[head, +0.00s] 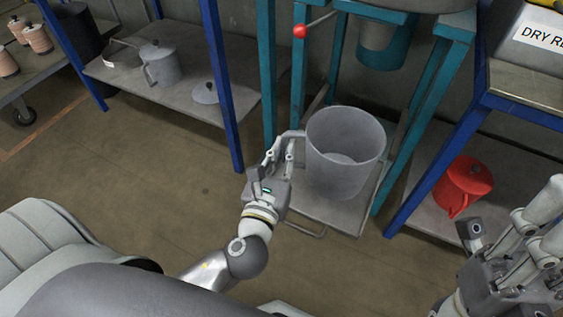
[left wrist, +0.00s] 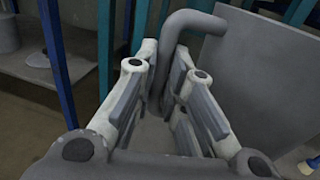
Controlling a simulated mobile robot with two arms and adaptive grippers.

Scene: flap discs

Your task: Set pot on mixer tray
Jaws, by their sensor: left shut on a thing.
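A grey open-topped pot (head: 343,160) stands upright over the mixer tray (head: 335,213), a flat grey plate between the teal legs of the mixer. Whether the pot's base touches the tray I cannot tell. My left gripper (head: 282,150) is shut on the pot's handle at its left side. In the left wrist view, the bent handle (left wrist: 168,60) runs between the fingers of my left gripper (left wrist: 165,90), and the pot's wall (left wrist: 260,75) is on the right. My right gripper (head: 505,245) is at the lower right, apart from the pot; its fingertips are not clear.
The teal mixer frame (head: 270,75) surrounds the tray, with a red-knobbed lever (head: 300,31) above. A grey lidded can (head: 160,64) and a lid (head: 206,93) lie on the left shelf (head: 120,75).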

